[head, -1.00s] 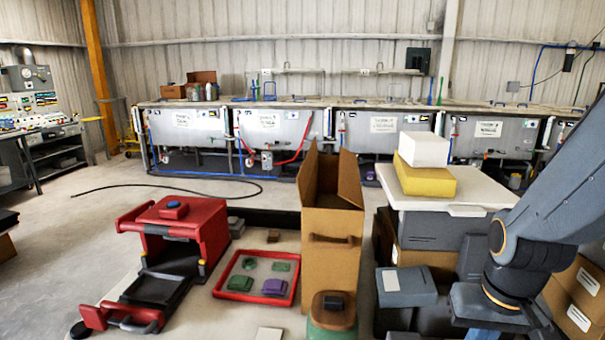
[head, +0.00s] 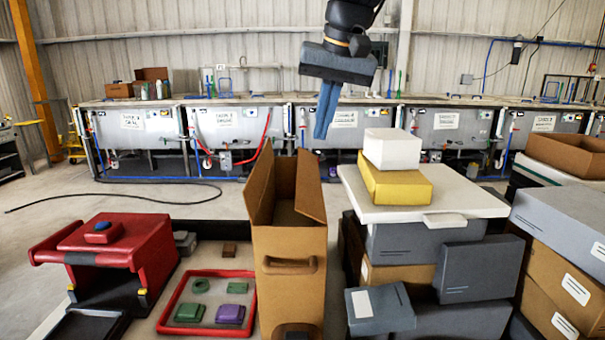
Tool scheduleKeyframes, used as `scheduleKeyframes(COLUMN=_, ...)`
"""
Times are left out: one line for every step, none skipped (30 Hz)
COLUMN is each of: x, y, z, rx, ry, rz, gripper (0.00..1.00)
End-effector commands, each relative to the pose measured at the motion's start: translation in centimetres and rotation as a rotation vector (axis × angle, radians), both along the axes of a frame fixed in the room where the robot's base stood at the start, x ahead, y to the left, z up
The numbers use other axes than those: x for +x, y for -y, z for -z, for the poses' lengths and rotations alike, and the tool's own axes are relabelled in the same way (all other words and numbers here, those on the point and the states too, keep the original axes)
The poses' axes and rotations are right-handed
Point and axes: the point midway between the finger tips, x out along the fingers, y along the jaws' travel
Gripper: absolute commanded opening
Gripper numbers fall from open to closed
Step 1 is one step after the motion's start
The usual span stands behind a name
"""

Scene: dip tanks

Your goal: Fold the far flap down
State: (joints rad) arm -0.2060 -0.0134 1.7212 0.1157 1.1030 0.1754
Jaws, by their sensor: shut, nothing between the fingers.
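A tall open cardboard box (head: 290,285) stands at the front centre with a hand slot in its near face. Its left flap (head: 259,190) and right flap (head: 311,188) stand up, leaning a little outward. The far flap (head: 285,177) appears upright at the back, partly seen between the side flaps. My gripper (head: 322,136) is raised above and to the right of the box, blue fingers pointing down. It is shut and empty. Its fingertips show just above the right flap, apart from it; the depth between them is hard to judge.
Right of the box, a white lid (head: 420,208) on grey bins carries a yellow block (head: 395,184) and a white block (head: 391,149). A red tray (head: 167,309) and a red stand (head: 120,250) are left. Grey tanks (head: 345,126) line the back.

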Motion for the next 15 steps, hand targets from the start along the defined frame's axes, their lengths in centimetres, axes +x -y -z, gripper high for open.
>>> scheduleKeyframes(x=0.1, y=-0.2, z=0.0, rx=0.001, ry=-0.002, rz=-0.001, gripper=0.0)
scheduleKeyframes(x=0.1, y=-0.2, z=0.2, rx=0.001, ry=-0.002, rz=-0.001, gripper=0.0)
scheduleKeyframes(x=0.3, y=-0.3, z=0.5, rx=0.001, ry=-0.003, rz=0.0, gripper=0.0)
scheduleKeyframes(x=0.3, y=-0.3, z=0.9, rx=0.001, ry=-0.004, rz=0.0, gripper=0.0)
scheduleKeyframes(x=0.5, y=-0.3, z=1.3, rx=0.0, ry=-0.004, rz=0.0, gripper=0.0)
scheduleKeyframes(x=0.6, y=-0.4, z=2.0, rx=0.0, ry=-0.005, rz=0.001, gripper=0.0)
scheduleKeyframes(x=0.8, y=-0.5, z=2.4, rx=0.0, ry=-0.005, rz=0.001, gripper=0.0)
scheduleKeyframes(x=1.0, y=-0.6, z=3.0, rx=0.001, ry=-0.004, rz=0.001, gripper=0.0)
scheduleKeyframes(x=1.2, y=-0.7, z=3.8, rx=0.0, ry=-0.005, rz=0.002, gripper=0.0)
scheduleKeyframes(x=1.3, y=-0.8, z=4.3, rx=0.0, ry=-0.006, rz=0.002, gripper=0.0)
scheduleKeyframes(x=1.5, y=-0.9, z=4.9, rx=0.0, ry=-0.005, rz=0.002, gripper=0.0)
scheduleKeyframes(x=1.8, y=-1.0, z=5.6, rx=0.0, ry=-0.006, rz=0.002, gripper=0.0)
scheduleKeyframes(x=2.0, y=-1.1, z=6.2, rx=0.0, ry=-0.005, rz=0.002, gripper=0.0)
scheduleKeyframes(x=2.1, y=-1.2, z=6.8, rx=0.0, ry=-0.005, rz=0.002, gripper=0.0)
scheduleKeyframes(x=2.4, y=-1.3, z=7.5, rx=0.0, ry=-0.005, rz=0.002, gripper=0.0)
